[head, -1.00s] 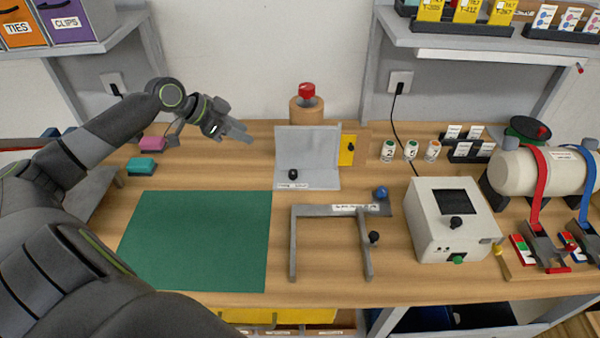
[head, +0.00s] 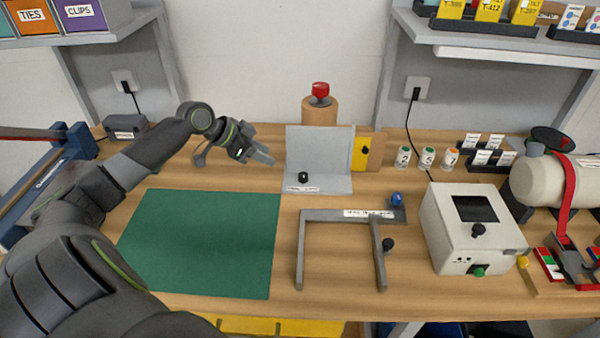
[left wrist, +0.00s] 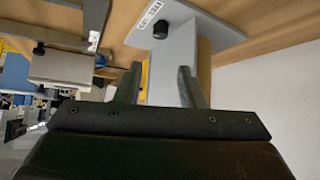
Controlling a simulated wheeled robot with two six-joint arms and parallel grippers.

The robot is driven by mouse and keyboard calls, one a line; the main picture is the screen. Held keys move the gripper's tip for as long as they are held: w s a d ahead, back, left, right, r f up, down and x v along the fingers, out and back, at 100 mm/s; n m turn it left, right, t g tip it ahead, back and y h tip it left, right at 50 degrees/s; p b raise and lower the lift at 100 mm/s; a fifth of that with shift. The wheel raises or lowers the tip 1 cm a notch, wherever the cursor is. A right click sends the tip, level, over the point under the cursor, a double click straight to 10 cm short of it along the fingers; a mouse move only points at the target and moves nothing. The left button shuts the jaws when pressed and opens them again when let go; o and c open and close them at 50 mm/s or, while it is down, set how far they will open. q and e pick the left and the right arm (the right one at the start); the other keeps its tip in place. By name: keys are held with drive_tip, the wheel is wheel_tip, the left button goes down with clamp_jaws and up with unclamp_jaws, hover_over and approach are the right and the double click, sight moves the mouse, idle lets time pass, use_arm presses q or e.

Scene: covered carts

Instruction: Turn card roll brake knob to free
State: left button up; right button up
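A brown card roll (head: 319,112) with a red knob (head: 320,90) on top stands upright at the back of the bench, its lower part hidden by a grey L-shaped stand (head: 319,150). A black knob (head: 303,177) sits low on the stand near a small label too small to read. In the left wrist view the black knob (left wrist: 160,29) appears upside down beyond the fingers. My left gripper (head: 268,157) is just left of the stand, touching nothing that I can see. In the left wrist view its fingers (left wrist: 157,88) are apart and empty. My right gripper is not in view.
A green mat (head: 205,240) lies in front of my left arm. A grey frame (head: 335,215) with black and blue knobs stands front centre. A white box (head: 470,245) with a screen is to the right. Several small bottles (head: 427,157) stand behind it. A yellow card (head: 362,152) adjoins the stand.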

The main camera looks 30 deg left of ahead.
sight(303, 174)
use_arm(q)
drive_tip(key=p+x, duration=0.2)
drive_tip(key=x, duration=1.2)
drive_tip(key=shift+f, duration=0.15)
